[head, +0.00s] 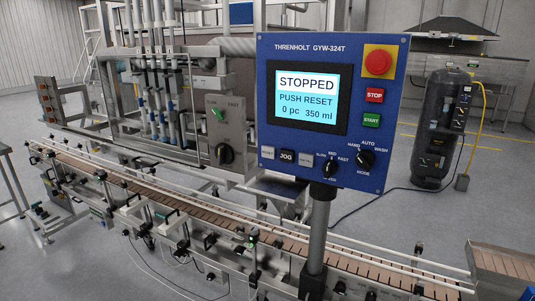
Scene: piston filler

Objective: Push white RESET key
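The blue control panel (330,110) faces me on a grey post. Its screen (307,99) reads STOPPED, PUSH RESET, 0 pc, 350 ml. Along the panel's lower left are a white key (267,152), a black JOG key (287,155) and a second white key (306,157). The lettering on both white keys is too small to read, so I cannot tell which is RESET. Neither of my grippers shows in the head view.
A red emergency knob (378,61), a red STOP key (375,95), a green START key (371,120) and two black selector knobs share the panel. A slatted conveyor (150,198) with rails runs below and behind it. A dark tank (443,128) stands at right.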

